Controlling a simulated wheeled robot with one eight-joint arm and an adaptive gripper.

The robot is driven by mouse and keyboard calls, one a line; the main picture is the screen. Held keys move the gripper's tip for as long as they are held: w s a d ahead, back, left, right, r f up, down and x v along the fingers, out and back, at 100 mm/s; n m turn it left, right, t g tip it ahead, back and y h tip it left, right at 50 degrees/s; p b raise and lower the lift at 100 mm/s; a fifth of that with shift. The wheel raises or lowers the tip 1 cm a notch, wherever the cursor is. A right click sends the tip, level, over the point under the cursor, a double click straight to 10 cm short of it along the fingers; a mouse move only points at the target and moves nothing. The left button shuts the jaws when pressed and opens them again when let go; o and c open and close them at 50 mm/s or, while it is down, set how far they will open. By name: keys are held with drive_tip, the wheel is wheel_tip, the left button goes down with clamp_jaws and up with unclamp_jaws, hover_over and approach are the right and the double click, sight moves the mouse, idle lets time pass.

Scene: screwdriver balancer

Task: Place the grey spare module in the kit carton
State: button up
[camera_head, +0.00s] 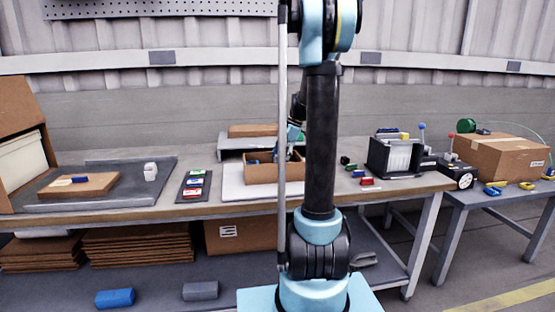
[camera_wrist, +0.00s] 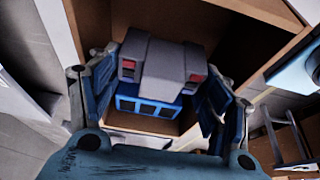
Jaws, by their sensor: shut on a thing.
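My gripper (camera_wrist: 160,88) has its two blue fingers on either side of a grey module (camera_wrist: 160,60) and is shut on it. The module is a blocky grey body with small red patches. A blue part with dark windows (camera_wrist: 150,106) shows just below it; I cannot tell whether it belongs to the module or is separate. The brown kit carton (camera_wrist: 262,42) is open, and its walls surround the module in the wrist view. In the head view the carton (camera_head: 275,172) stands on the bench, partly hidden by my arm. The gripper's fingers are hidden there.
A blue piece (camera_head: 253,161) shows at the carton's left side. A dark tray with coloured pieces (camera_head: 194,186) lies left of it. Small coloured blocks (camera_head: 366,181) and a dark rack (camera_head: 394,158) stand right. A closed carton (camera_head: 498,158) sits on the right table.

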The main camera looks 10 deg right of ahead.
drive_tip(key=shift+f, duration=0.2)
drive_tip(key=o, duration=0.9)
drive_tip(key=shift+c, duration=0.2)
drive_tip(key=shift+r, duration=0.1)
